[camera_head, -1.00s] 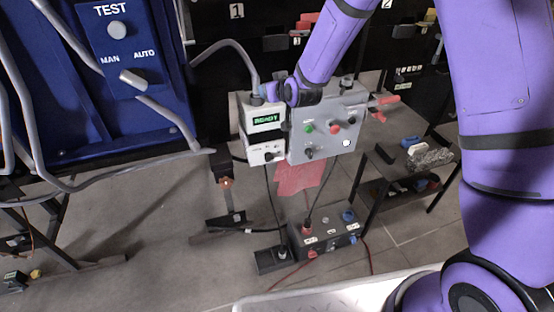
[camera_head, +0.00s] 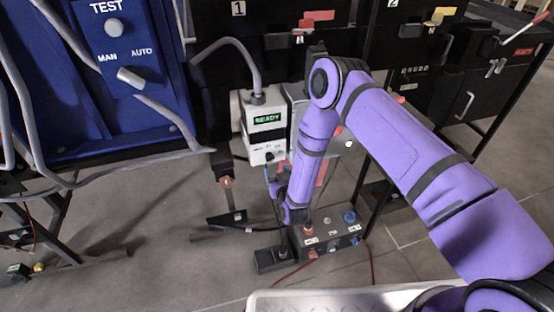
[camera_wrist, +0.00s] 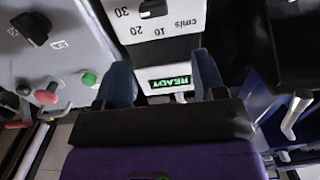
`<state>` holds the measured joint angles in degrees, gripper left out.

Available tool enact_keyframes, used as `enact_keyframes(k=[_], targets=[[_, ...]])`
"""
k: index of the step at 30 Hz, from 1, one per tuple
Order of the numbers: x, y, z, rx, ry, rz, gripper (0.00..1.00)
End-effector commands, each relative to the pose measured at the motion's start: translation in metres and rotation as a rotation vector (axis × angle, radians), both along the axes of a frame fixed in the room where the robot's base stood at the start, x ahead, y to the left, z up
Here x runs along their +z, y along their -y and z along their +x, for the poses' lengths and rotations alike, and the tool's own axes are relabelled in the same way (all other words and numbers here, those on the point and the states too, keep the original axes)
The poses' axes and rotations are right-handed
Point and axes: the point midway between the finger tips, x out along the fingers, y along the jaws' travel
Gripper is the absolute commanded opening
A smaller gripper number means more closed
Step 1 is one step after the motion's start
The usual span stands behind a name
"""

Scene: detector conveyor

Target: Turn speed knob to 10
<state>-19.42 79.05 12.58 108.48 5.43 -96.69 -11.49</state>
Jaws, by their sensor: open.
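The speed knob (camera_wrist: 153,8) is dark and sits at the top edge of the wrist view, partly cut off. Around it are the marks 30, 20, 10 and cm/s, upside down. It is on a white box (camera_wrist: 178,47) with a green READY display (camera_wrist: 170,83). In the head view the white box (camera_head: 264,136) hangs at the centre, its display (camera_head: 267,119) upright. My gripper (camera_wrist: 163,72) is open and empty, its two blue fingers apart in front of the box, short of the knob in the picture. I cannot tell the knob's pointer setting.
A grey box with a green button (camera_wrist: 89,79), a red button (camera_wrist: 46,97) and a black switch (camera_wrist: 31,28) adjoins the white box. A blue TEST panel (camera_head: 120,55) stands left. A dark box (camera_head: 325,237) with coloured knobs is on the floor below.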

Motion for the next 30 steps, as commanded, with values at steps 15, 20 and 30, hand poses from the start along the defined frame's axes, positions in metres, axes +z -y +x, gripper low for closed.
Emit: enact_keyframes(k=[15,20,30], targets=[[-0.021,-0.009,0.017,-0.013,0.032,0.008,0.64],[-0.021,-0.017,0.045,-0.013,0.031,0.007,0.64],[-0.021,-0.028,0.083,-0.011,0.03,0.008,0.64]])
